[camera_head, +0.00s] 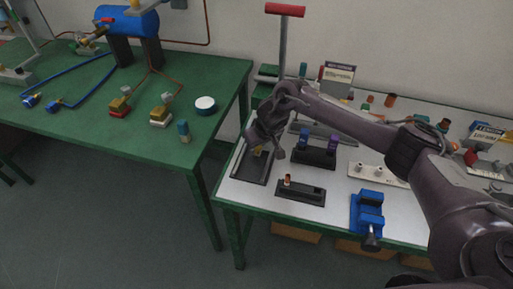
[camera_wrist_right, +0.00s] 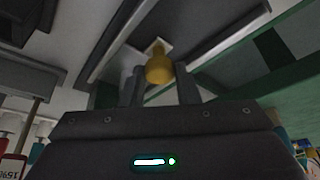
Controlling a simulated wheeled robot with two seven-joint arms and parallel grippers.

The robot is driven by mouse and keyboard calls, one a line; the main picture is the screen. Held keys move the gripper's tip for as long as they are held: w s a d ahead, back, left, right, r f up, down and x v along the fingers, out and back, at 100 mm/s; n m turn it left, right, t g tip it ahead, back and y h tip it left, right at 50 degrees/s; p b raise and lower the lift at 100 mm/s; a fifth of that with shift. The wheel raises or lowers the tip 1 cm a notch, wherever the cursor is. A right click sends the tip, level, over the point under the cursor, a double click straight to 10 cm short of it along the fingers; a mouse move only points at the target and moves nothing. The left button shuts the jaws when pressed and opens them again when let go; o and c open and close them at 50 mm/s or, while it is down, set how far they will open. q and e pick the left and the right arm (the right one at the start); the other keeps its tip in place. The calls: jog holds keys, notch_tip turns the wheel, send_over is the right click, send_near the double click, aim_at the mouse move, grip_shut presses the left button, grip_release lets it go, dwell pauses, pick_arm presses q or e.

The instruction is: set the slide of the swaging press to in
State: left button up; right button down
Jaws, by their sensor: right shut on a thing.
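A dark channel-shaped bed (camera_head: 250,172) lies at the left end of the white table, below a tall lever with a red T-handle (camera_head: 285,10); I take these as parts of the swaging press. My right gripper (camera_head: 261,148) points down over the far part of the bed. In the right wrist view, a yellow knob (camera_wrist_right: 160,68) on a pale plate sits between the two fingers (camera_wrist_right: 160,85), which are shut on it. I take it as the slide's knob. The gripper and arm hide much of the press. My left gripper is not in view.
Right of the bed stand a dark rack with blue and purple pieces (camera_head: 317,156), a low black block (camera_head: 300,193) and a blue vise (camera_head: 369,212). A green table (camera_head: 190,70) with a blue tank stands to the left, across a gap.

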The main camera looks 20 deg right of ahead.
jog(key=shift+w+d+r, duration=0.1)
jog(key=shift+w+d, duration=0.05)
jog(key=c, duration=1.4)
grip_release()
jog(key=o, duration=0.3)
jog(key=v, duration=0.7)
jog(key=shift+r, duration=0.25)
